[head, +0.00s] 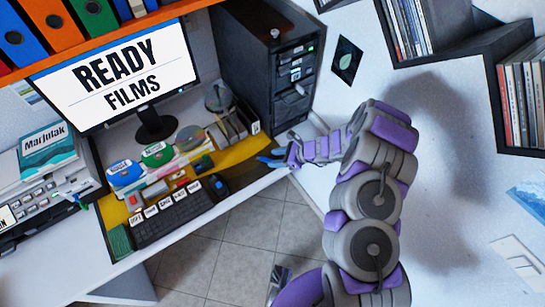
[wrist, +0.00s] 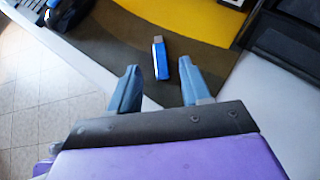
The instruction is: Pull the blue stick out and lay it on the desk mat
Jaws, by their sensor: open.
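The blue stick (wrist: 161,62), with a metal end, lies flat on the desk mat (wrist: 100,42) in the wrist view. The mat is dark brown and yellow; its yellow part (head: 246,152) shows in the head view. My gripper (wrist: 158,66) is open and empty. In the picture, the stick lies between its two blue fingertips, with a gap on both sides. The gripper (head: 272,160) is over the right end of the desk in the head view. I cannot make out the stick there.
A black computer tower (head: 285,75) stands behind the gripper. A keyboard (head: 172,215), discs (head: 158,154) and a monitor (head: 118,70) are to the left. A dark object (wrist: 280,45) lies right of the stick. The desk's front edge is close by, with tiled floor below.

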